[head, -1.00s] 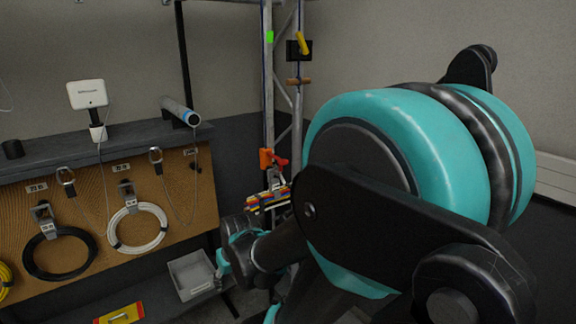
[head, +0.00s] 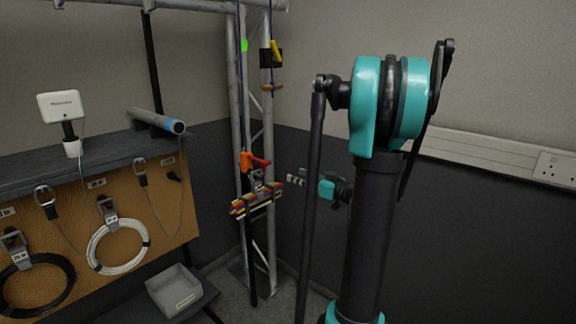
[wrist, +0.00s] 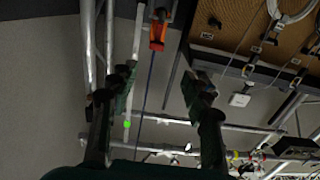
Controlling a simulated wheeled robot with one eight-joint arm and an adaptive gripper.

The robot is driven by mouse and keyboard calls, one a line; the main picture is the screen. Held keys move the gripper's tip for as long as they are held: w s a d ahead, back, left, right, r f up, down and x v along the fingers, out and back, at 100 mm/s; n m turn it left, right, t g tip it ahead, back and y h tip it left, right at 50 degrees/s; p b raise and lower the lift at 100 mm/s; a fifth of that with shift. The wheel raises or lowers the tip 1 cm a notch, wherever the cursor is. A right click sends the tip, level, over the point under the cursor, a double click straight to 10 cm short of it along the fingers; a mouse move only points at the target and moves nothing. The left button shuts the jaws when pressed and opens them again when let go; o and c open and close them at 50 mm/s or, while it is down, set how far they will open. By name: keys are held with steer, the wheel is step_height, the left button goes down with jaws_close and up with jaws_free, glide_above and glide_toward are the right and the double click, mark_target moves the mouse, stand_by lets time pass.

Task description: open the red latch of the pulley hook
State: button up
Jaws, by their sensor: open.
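The orange pulley hook (head: 247,163) hangs at the truss in the head view, with its red latch (head: 261,162) sticking out to the right. In the wrist view the orange hook (wrist: 157,34) shows near the top; I cannot clearly tell its latch apart there. My gripper (head: 296,177) is to the right of the hook and slightly lower, pointing left, apart from it in the picture. In the wrist view my gripper (wrist: 160,78) has its two fingers spread wide with nothing between them.
A bundle of coloured strips (head: 256,204) hangs below the hook. The metal truss (head: 236,100) stands in the corner, with a yellow-handled black box (head: 271,58) higher up. A pegboard with cable coils (head: 118,246) and a grey tray (head: 174,290) are at left.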

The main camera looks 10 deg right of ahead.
mark_target(269, 164)
steer(key=x, duration=1.7)
steer(key=shift+w+d+r, duration=0.15)
steer(key=shift+d+r, duration=0.1)
steer(key=shift+r, duration=0.05)
jaws_close()
